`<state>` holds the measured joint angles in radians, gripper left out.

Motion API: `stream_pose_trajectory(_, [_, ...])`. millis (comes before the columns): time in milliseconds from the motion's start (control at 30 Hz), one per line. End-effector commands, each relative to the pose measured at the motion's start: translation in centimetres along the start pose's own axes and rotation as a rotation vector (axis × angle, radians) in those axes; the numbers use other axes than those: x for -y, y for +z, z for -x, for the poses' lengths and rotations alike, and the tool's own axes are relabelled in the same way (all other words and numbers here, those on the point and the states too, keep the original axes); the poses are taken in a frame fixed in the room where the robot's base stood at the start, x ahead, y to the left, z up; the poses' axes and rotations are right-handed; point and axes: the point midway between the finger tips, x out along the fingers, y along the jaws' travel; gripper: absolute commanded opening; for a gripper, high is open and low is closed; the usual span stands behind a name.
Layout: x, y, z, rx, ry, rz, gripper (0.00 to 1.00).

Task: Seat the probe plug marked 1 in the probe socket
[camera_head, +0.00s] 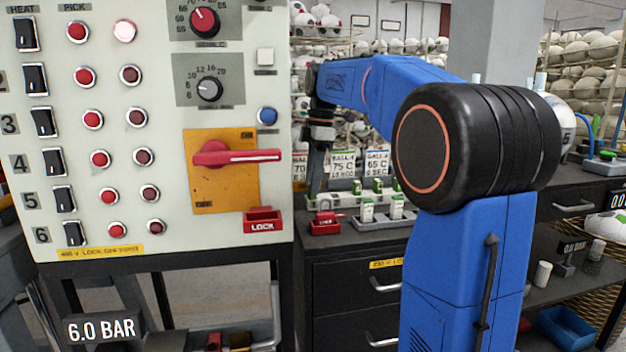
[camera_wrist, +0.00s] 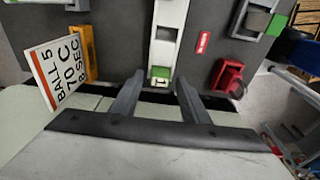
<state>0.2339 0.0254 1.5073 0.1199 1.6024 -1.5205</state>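A white plug with a green part (camera_wrist: 160,76) shows in the wrist view at the near end of a pale strip (camera_wrist: 170,35). A small mark on it is too small to read surely. My gripper (camera_wrist: 160,84) has its two fingers apart, one on each side of this end, with gaps visible. White-and-green plugs (camera_head: 367,209) (camera_head: 397,206) stand on a grey plate (camera_head: 385,222). I cannot tell which thing is the probe socket.
A red lock (camera_head: 325,223) sits on the bench and a red part shows right of the fingers (camera_wrist: 229,75). A ball card (camera_wrist: 57,72) stands left of them. The control panel (camera_head: 100,262) stands close at left in the head view.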

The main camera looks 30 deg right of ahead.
Motion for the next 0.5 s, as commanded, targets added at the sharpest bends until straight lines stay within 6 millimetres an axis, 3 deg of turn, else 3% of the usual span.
stream_pose_trajectory(267, [0.0,0.0,0.2,0.000,0.000,0.000,0.41])
stream_pose_trajectory(500, [-0.1,0.0,3.3,0.000,0.002,0.000,0.41])
